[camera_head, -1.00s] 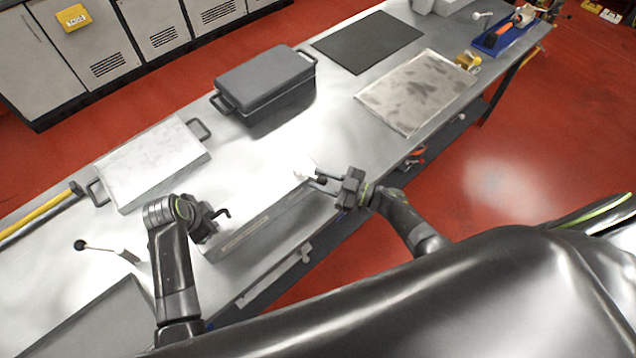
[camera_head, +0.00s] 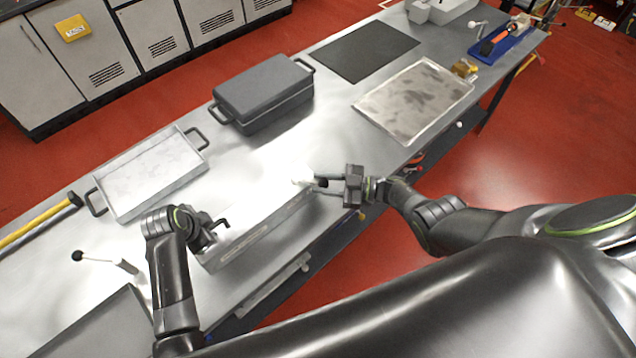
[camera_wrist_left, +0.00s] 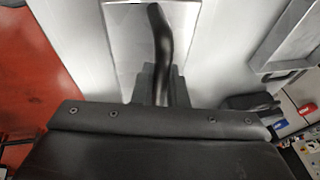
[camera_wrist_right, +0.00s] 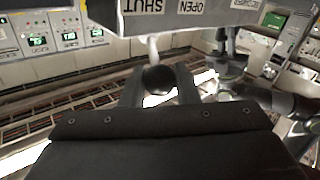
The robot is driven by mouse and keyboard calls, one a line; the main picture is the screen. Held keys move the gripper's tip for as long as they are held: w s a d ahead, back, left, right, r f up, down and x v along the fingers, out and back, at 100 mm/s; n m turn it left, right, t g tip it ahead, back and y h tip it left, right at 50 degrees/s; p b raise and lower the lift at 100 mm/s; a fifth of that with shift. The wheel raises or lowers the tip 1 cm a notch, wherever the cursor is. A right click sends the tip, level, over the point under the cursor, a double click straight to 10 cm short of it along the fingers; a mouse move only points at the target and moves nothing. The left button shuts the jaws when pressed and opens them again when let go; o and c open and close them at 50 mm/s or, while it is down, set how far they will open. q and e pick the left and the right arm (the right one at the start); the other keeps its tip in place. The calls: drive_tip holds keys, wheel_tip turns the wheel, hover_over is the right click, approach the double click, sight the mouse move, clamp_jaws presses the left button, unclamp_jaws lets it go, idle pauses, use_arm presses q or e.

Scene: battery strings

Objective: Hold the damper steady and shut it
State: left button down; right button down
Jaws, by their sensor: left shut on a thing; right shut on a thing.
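The damper (camera_head: 262,238) is a long pale metal duct at the bench's front edge. My left gripper (camera_head: 216,226) is at its near-left end, shut on a black bent handle, clearer in the left wrist view (camera_wrist_left: 162,45). My right gripper (camera_head: 327,184) is at the other end, shut on the lever's black ball knob (camera_head: 321,182). The right wrist view shows that knob (camera_wrist_right: 158,80) between the fingers, on a pale stem. The lever's exact setting is unclear.
A dark lidded box (camera_head: 262,92), an empty metal tray (camera_head: 150,178) and a black mat (camera_head: 363,50) lie behind the damper. A stained metal plate (camera_head: 415,98) lies to the right. A black-knobbed lever (camera_head: 80,256) stands at left. The bench between damper and tray is clear.

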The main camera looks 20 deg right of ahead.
drive_tip(key=c, duration=1.1)
unclamp_jaws()
drive_tip(key=shift+d, duration=0.1)
drive_tip(key=shift+c, duration=0.2)
drive_tip(key=v, duration=1.2)
drive_tip(key=shift+s, duration=0.15)
